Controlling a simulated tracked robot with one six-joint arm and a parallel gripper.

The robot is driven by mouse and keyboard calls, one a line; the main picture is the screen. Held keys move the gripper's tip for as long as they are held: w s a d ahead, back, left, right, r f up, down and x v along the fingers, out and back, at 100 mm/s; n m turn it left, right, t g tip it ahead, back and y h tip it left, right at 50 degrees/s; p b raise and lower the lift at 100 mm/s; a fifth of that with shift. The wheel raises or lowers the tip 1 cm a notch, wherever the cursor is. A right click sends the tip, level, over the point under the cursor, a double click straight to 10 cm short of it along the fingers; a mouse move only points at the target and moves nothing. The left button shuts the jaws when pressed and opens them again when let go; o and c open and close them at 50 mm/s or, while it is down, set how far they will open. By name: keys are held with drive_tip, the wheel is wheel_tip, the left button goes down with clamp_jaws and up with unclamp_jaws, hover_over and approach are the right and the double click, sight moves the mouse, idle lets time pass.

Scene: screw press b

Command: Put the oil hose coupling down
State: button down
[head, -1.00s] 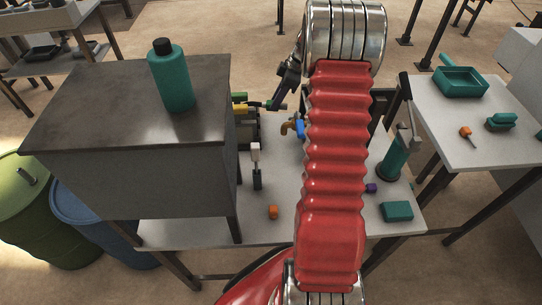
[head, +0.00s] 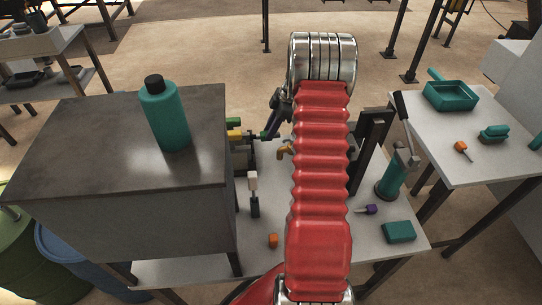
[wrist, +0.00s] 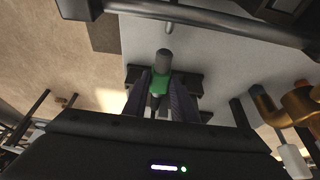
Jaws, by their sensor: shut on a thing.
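My gripper (wrist: 160,97) shows in the wrist view with its two ribbed, purplish fingers shut on a green part with a grey cylindrical end, which I take to be the oil hose coupling (wrist: 161,80). The grey end points away from me, over a pale grey surface with a dark fixture. I cannot tell whether the coupling touches that fixture. In the head view the dark gripper (head: 270,129) is small, left of my red arm, near yellow and green parts on the bench. The coupling cannot be made out there.
A brass bent pipe (wrist: 291,104) is close on the right in the wrist view. In the head view, a large grey cabinet (head: 130,205) with a teal bottle (head: 165,115) stands left. A dark upright frame (head: 370,150) stands right of my arm. The front bench (head: 185,270) has bare patches.

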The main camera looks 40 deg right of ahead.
drive_tip(key=shift+f, duration=1.6)
drive_tip(key=shift+f, duration=0.1)
drive_tip(key=shift+f, duration=1.8)
drive_tip(key=c, duration=1.5)
unclamp_jaws()
drive_tip(key=shift+o, duration=0.2)
drive_tip(key=v, duration=1.2)
